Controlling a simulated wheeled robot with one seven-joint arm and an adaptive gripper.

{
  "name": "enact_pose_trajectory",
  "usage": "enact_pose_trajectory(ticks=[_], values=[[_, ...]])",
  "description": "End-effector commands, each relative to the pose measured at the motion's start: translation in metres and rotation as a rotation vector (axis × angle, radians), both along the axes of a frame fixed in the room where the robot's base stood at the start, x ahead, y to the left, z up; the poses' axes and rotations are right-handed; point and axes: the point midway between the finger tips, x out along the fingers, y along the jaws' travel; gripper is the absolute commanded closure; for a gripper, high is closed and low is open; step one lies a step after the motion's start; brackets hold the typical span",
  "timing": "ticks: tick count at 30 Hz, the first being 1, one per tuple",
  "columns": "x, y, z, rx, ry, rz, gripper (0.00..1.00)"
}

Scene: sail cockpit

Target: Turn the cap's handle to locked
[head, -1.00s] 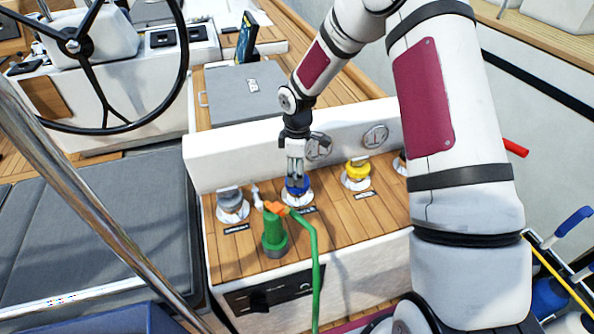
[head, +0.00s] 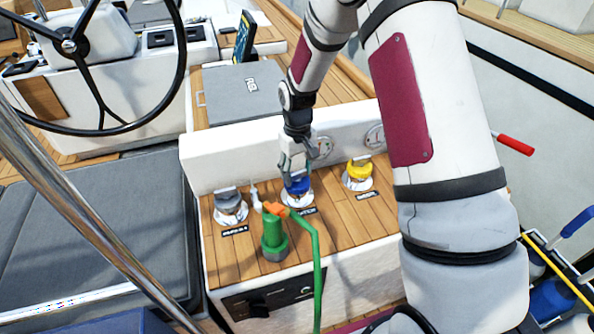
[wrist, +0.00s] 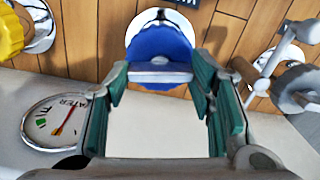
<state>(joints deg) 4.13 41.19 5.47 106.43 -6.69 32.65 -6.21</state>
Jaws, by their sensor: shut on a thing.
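The blue cap (head: 297,186) sits in a round metal deck fitting on the wooden top, in the middle of the row. In the wrist view the cap (wrist: 158,42) is at top centre, its raised handle bar (wrist: 160,73) lying across the picture. My gripper (head: 296,168) reaches down to it from above. In the wrist view the green-padded fingers of my gripper (wrist: 163,79) stand at the two ends of the handle bar, shut on it. The fingers partly hide the cap in the head view, and no lock mark can be read.
A grey cap (head: 229,201) is to the left and a yellow cap (head: 358,170) to the right. A green hose nozzle (head: 273,236) with an orange part stands close in front. A white wall with gauges (wrist: 55,124) rises behind. The steering wheel (head: 75,48) is far left.

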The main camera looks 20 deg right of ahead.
Motion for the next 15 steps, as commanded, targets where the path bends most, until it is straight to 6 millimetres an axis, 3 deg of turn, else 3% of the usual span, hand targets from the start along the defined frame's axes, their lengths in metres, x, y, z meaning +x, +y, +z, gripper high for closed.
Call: enact_pose_trajectory(ticks=[15], values=[[-0.0010,0.0002,-0.0007,0.000,0.003,-0.213,0.78]])
